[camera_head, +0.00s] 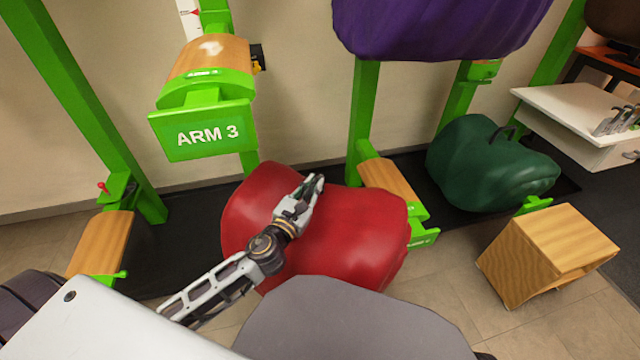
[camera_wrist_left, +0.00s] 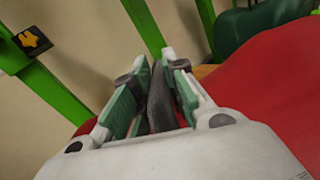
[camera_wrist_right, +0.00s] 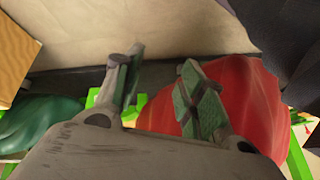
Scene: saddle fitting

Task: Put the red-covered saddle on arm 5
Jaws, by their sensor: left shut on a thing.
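The red-covered saddle (camera_head: 345,235) fills the middle of the head view, in front of the rack and between two low wooden arms. My left gripper (camera_head: 312,186) is over its top, shut on a dark handle (camera_wrist_left: 160,100) of the saddle, seen between the fingers in the left wrist view. Whether anything bears the saddle from below is hidden. My right gripper (camera_wrist_right: 162,85) is open, with the red saddle (camera_wrist_right: 230,95) behind and beside its right finger. No label reading arm 5 is legible; a bare wooden arm (camera_head: 390,188) with a small green plate stands just right of the saddle.
Arm 3 (camera_head: 205,100) is bare, above left. Another bare low arm (camera_head: 100,245) is at the left. A purple saddle (camera_head: 440,25) hangs above, a green saddle (camera_head: 485,165) sits at right. A wooden box (camera_head: 545,255) and white table (camera_head: 575,110) stand at right.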

